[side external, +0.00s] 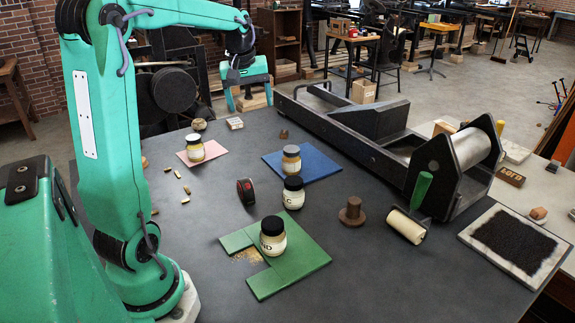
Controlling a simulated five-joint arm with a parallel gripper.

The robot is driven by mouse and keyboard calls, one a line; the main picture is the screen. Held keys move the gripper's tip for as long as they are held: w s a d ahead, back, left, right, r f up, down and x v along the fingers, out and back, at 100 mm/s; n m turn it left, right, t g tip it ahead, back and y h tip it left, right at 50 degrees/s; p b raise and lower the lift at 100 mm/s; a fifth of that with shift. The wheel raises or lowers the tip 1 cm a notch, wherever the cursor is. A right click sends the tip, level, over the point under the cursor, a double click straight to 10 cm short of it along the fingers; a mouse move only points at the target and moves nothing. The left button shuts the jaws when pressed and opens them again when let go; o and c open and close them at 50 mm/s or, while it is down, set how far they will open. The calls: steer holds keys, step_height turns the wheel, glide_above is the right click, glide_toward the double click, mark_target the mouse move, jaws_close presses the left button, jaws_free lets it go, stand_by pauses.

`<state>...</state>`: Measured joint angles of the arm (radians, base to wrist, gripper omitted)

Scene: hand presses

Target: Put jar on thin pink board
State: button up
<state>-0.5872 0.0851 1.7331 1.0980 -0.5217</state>
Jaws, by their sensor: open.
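Another jar (292,159), with a brownish lid, stands on the blue board (320,161). A black-lidded jar (293,195) marked C stands on the table just in front of the blue board. A black-lidded jar (272,237) marked D stands on the green board (300,263). My gripper (250,103) is open and empty, raised toward the back, beyond the pink and blue boards in the picture.
A black press with a roller (473,148) fills the table's right side. A brown knob-like piece (352,212), a hand roller (405,226) and an inked slab (515,245) are at right. A tape measure (246,191) and small brass pieces (178,175) lie left of centre.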

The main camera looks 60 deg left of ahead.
steer(key=s+d+r+m+t, duration=0.1)
steer(key=s+d+m, duration=0.2)
steer(key=d, duration=0.5)
steer(key=s+d+m+t, duration=0.1)
steer(key=s+d+m, duration=0.25)
steer(key=d, duration=0.45)
steer(key=s+d+f+m+t+h, duration=0.1)
steer(key=s+d+f+m, duration=0.2)
steer(key=s+d+m, duration=0.3)
steer(key=shift+s+d+f, duration=0.3)
steer(key=shift+s+d, duration=0.55)
steer(key=shift+d, duration=0.35)
